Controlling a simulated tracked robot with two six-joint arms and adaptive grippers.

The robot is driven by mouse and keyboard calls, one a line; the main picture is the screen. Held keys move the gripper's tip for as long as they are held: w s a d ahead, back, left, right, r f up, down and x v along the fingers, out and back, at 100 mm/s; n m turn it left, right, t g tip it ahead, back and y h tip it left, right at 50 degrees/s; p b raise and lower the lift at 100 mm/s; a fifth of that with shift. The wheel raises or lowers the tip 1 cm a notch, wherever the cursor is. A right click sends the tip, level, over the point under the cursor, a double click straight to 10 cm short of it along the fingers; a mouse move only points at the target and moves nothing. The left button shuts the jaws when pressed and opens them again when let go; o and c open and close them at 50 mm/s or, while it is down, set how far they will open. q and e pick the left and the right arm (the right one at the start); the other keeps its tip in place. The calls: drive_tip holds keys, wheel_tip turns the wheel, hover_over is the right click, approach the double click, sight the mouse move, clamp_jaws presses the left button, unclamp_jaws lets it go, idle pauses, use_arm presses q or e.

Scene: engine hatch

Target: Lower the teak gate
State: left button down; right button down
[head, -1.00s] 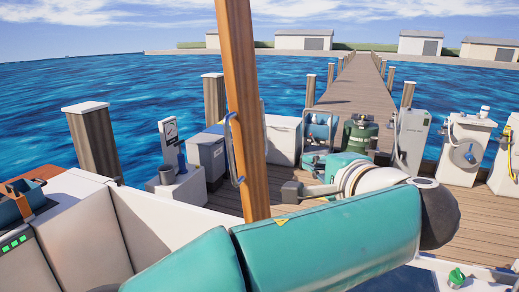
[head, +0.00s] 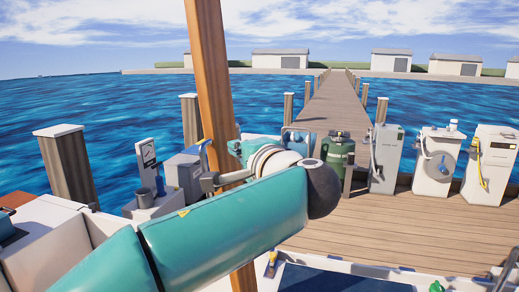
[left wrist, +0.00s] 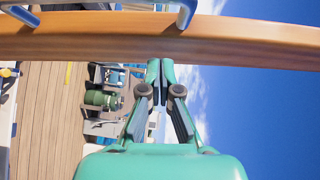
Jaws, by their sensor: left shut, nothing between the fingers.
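The teak gate (head: 208,70) is a long brown wooden beam standing nearly upright in the head view, leaning slightly. My left arm crosses in front of its lower part. A blue-grey handle (head: 204,158) is on its side. In the left wrist view the gate (left wrist: 90,38) runs across the top, with part of the handle (left wrist: 186,12) above it. My left gripper (head: 206,182) is close to the handle's lower end. In the left wrist view my left gripper (left wrist: 160,68) is shut and empty, its tips just short of the beam; contact is unclear. My right gripper is out of view.
A dock with wooden planks (head: 400,220) lies beyond, with a green tank (head: 338,150) and white dispensers (head: 434,165) on it. A grey box (head: 184,172) and a piling (head: 70,165) stand at left. Water surrounds the dock.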

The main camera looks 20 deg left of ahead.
use_arm(q)
drive_tip(key=shift+a, duration=0.7)
